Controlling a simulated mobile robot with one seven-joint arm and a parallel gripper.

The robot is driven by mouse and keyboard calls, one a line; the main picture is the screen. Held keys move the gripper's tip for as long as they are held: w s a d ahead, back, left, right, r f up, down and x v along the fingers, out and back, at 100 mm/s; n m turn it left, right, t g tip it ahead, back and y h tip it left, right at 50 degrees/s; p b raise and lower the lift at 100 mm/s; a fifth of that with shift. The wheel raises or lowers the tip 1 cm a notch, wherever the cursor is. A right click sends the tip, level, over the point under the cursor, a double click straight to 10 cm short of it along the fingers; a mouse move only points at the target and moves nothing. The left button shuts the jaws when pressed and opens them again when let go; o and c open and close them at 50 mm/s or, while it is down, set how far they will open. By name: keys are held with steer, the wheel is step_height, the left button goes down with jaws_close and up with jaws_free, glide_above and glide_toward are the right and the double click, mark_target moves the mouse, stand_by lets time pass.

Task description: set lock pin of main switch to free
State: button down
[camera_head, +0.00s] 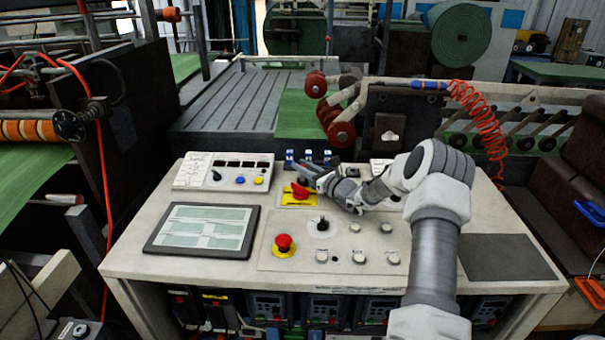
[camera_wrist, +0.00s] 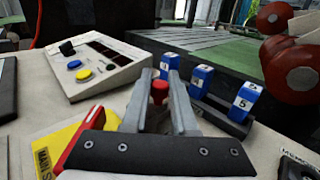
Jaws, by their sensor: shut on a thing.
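The main switch is a red rotary handle on a yellow plate (camera_head: 299,198) on the console top. In the wrist view its yellow plate (camera_wrist: 62,148), lettered "MAIN S...", lies at the lower left, with the red handle (camera_wrist: 80,138) partly behind my gripper's body. My gripper (camera_head: 310,173) is just behind the switch. In the wrist view my gripper's two fingers (camera_wrist: 160,80) are closed around a small red-topped pin (camera_wrist: 160,92), apparently the lock pin. The pin's lower end and its seat are hidden by the fingers and gripper body.
Several blue numbered blocks (camera_wrist: 201,80) stand in a dark holder right of the fingers. A small control box (camera_wrist: 100,66) lies to the left. A touch screen (camera_head: 203,230), a red emergency stop button (camera_head: 284,243) and a black selector knob (camera_head: 322,224) are on the console.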

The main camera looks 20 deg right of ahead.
steer(key=shift+w+d, duration=0.15)
steer(key=shift+w, duration=0.2)
steer(key=shift+r, duration=0.15)
steer(key=c, duration=0.7)
jaws_free()
steer(key=shift+w+d, duration=0.1)
steer(key=shift+w, duration=0.05)
steer(key=v, duration=1.2)
